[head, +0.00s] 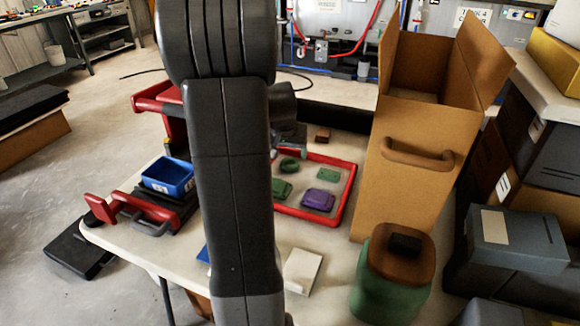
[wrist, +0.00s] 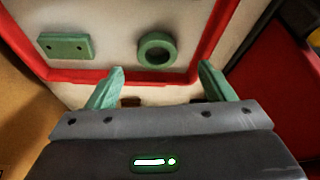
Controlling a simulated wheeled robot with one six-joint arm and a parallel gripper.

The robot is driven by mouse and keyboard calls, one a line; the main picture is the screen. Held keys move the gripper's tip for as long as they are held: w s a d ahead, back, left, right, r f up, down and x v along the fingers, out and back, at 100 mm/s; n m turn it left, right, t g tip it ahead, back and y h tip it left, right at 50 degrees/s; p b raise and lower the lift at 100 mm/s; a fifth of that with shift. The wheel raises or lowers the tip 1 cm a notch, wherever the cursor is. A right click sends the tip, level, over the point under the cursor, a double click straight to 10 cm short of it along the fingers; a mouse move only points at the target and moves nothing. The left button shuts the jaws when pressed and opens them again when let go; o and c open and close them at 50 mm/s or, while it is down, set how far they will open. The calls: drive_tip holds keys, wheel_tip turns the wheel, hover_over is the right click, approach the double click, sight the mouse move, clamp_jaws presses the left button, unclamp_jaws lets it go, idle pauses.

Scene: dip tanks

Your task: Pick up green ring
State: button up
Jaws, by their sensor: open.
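The green ring (head: 290,165) lies flat in the red-rimmed tray (head: 346,206), near the tray's far left part. In the wrist view the ring (wrist: 157,50) is beyond my fingertips, near the tray's red rim (wrist: 120,78). My gripper (wrist: 161,78) is open, with its two greenish fingers apart and nothing between them. The ring appears ahead of the gap, slightly left of its middle, and apart from the fingers. In the head view my arm covers the middle of the scene and the fingers cannot be made out.
The tray also holds a green plate with holes (wrist: 65,46), another green piece (head: 282,188) and a purple piece (head: 319,199). A tall open cardboard box (head: 405,185) stands right of the tray. A blue bin (head: 168,177) is at left. A green container (head: 388,290) stands at front right.

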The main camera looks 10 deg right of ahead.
sight(289, 160)
drive_tip(key=b+x, duration=0.1)
drive_tip(key=x, duration=0.4)
drive_tip(key=shift+d+f, duration=0.1)
drive_tip(key=shift+c, duration=0.2)
drive_tip(key=c, duration=1)
